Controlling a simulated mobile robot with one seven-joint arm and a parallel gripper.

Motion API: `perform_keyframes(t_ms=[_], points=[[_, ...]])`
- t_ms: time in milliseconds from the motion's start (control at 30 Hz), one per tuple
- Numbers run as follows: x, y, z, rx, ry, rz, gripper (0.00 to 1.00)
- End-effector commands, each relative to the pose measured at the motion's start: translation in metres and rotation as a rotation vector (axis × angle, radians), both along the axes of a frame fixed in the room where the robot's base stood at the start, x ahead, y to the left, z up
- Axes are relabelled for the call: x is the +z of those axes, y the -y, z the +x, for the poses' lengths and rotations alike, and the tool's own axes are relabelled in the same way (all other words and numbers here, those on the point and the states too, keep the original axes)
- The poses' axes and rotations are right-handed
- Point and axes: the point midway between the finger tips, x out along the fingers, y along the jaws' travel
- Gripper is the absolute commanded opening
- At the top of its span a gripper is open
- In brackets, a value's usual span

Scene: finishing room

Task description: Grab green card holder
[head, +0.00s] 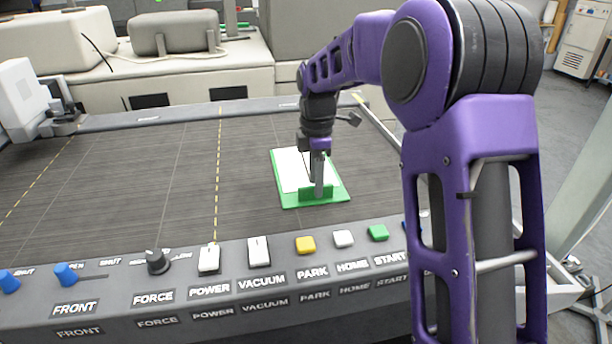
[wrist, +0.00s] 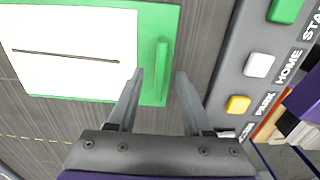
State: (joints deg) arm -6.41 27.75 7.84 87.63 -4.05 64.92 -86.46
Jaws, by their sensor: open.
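The green card holder (head: 288,200) lies flat on the dark cutting bed in the head view, with a white card (head: 289,165) on it. A raised green ridge runs along its near edge. In the wrist view, the holder (wrist: 151,88) shows at the upper left with its ridge (wrist: 162,68) and the white card (wrist: 70,50), which bears a dark line. My gripper (head: 320,190) points down over the holder's near edge. In the wrist view, its two fingers (wrist: 159,76) are apart, one on each side of the ridge's lower end. Contact cannot be told.
A control panel (head: 190,290) with knobs, switches and yellow, white and green buttons runs along the near edge of the bed (head: 130,190). A white device (head: 28,100) stands at the far left. The bed left of the holder is clear.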

Motion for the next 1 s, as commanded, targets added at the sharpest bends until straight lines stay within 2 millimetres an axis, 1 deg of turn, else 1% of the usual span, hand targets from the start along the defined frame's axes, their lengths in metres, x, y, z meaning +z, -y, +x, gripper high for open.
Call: perform_keyframes(t_ms=[33, 167, 433, 567, 600, 667, 700, 733, 1000], points=[[-0.01, 0.0, -0.001, 0.0, -0.002, 0.0, 0.5], [-0.023, 0.0, 0.0, 0.001, -0.001, 0.0, 0.5], [-0.025, 0.0, 0.0, 0.0, 0.0, 0.001, 0.5], [-0.025, 0.0, 0.0, 0.0, 0.0, 0.001, 0.27], [-0.025, 0.0, 0.0, 0.0, 0.0, 0.001, 0.19], [-0.025, 0.0, 0.0, 0.0, 0.0, 0.001, 0.09], [-0.025, 0.0, 0.0, 0.0, 0.0, 0.001, 0.01], [-0.025, 0.0, 0.0, 0.0, 0.0, 0.001, 0.0], [-0.025, 0.0, 0.0, 0.0, 0.0, 0.001, 0.0]])
